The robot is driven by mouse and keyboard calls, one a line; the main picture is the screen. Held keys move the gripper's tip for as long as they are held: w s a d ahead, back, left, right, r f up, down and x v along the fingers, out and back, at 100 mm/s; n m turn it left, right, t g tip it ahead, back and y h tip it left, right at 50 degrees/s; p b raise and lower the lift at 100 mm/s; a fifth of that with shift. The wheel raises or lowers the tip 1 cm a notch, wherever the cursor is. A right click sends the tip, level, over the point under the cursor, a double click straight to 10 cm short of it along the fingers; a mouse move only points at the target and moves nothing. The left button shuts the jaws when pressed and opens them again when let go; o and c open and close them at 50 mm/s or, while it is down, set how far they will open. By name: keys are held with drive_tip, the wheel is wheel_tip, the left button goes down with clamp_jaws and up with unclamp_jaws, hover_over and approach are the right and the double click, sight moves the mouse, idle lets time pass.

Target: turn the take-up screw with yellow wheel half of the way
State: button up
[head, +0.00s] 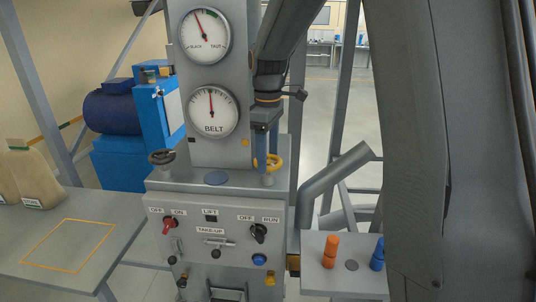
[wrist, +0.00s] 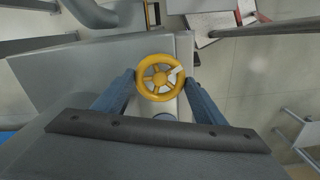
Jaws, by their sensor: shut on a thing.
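The yellow wheel (head: 269,162) of the take-up screw sits on the right end of the grey cabinet's top ledge in the head view. It also shows in the wrist view (wrist: 160,77), with spokes and a white mark at its upper right. My gripper (head: 266,148) comes down on it from above. In the wrist view its two blue fingers (wrist: 160,88) lie at the left and right of the rim and are shut on the wheel. Part of the wheel is hidden by a finger in the head view.
A black handwheel (head: 162,157) sits at the ledge's left end. Two dials, an upper slack/taut one (head: 205,35) and a BELT one (head: 211,111), face me. Switches fill the front panel (head: 217,228). Orange (head: 330,251) and blue (head: 377,254) pegs stand on a right shelf.

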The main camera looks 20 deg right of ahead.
sight(268, 159)
drive_tip(key=m, duration=0.4)
drive_tip(key=shift+r+m, duration=0.1)
drive_tip(key=shift+m, duration=0.2)
drive_tip(key=m, duration=0.4)
drive_tip(key=shift+m, duration=0.3)
drive_tip(key=shift+w, duration=0.1)
drive_tip(key=o, duration=1.1)
drive_tip(key=shift+r+b, duration=1.5)
drive_tip(key=shift+r, duration=2.35)
